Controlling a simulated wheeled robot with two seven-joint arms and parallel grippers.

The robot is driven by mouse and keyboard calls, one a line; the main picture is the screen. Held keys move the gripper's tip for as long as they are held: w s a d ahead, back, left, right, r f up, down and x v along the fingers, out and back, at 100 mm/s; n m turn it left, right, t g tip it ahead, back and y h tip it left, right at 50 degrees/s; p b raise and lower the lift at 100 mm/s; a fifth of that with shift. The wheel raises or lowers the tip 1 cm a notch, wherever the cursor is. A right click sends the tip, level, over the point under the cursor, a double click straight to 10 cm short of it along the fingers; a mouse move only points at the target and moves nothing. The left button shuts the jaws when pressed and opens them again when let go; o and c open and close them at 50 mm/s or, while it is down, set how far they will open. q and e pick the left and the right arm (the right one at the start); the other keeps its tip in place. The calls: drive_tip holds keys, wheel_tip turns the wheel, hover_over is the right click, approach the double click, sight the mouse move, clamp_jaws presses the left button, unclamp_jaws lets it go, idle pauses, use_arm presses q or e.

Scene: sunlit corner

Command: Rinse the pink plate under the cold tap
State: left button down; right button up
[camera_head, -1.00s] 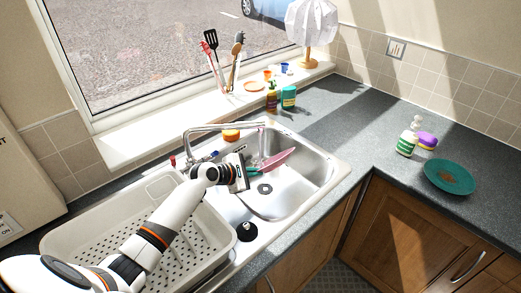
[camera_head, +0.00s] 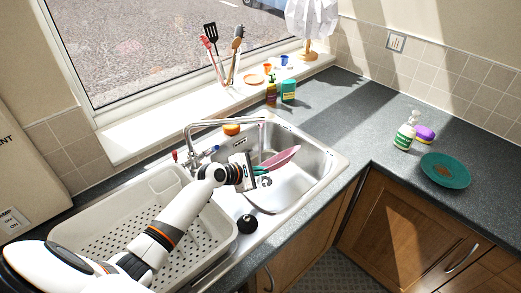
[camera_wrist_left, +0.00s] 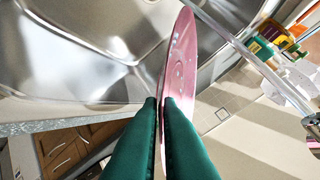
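The pink plate (camera_head: 284,156) is tilted on edge inside the sink basin (camera_head: 318,172), clear of the drain as seen from the head. My left gripper (camera_head: 264,170) is at its near left end. In the left wrist view my green fingertips (camera_wrist_left: 162,102) are closed on the rim of the plate (camera_wrist_left: 181,62), seen nearly edge-on with pale spots on its face. The tap (camera_head: 222,124) arches over the basin, its spout end above the plate. A red handle (camera_head: 174,156) and a blue handle (camera_head: 214,150) are at its base. I cannot tell whether water runs. My right gripper is out of view.
A drying rack (camera_head: 100,218) fills the left side, under my left arm. An orange-topped pot (camera_head: 231,129) stands behind the tap. Bottles (camera_head: 288,90) stand behind the basin. A teal plate (camera_head: 445,171) lies on the right counter beside a spray bottle (camera_head: 405,132).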

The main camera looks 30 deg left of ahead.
use_arm(q)
drive_tip(key=shift+r, duration=0.1)
drive_tip(key=s+d+r+p, duration=0.1)
drive_tip(key=d+r+p, duration=0.2)
drive_tip(key=r+p, duration=0.1)
drive_tip(key=shift+d+r+p, duration=0.35)
drive_tip(key=shift+d+r, duration=0.05)
drive_tip(key=shift+r, duration=0.1)
drive_tip(key=shift+s, duration=0.1)
idle(0.5)
